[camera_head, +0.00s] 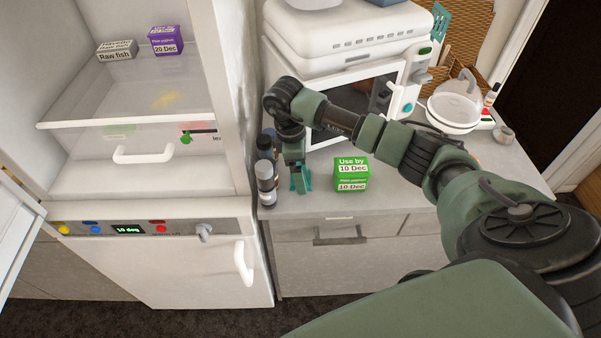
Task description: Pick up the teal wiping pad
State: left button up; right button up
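The teal wiping pad (301,184) appears as a small teal patch on the counter near its front left edge, beside the dark bottles. My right gripper (298,178) reaches down from above with its tips at the pad. The gripper hides part of the pad, and I cannot tell whether its fingers are closed on it. My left gripper is not in view.
A white oven (402,100) is behind. The open fridge at left has a yellow stain (166,99) on its shelf (110,100).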

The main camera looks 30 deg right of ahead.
jog(key=shift+s, duration=0.1)
jog(key=c, duration=1.4)
jog(key=shift+c, duration=0.2)
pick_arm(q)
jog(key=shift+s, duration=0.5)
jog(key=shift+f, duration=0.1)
pick_arm(e)
jog(key=shift+r, duration=0.15)
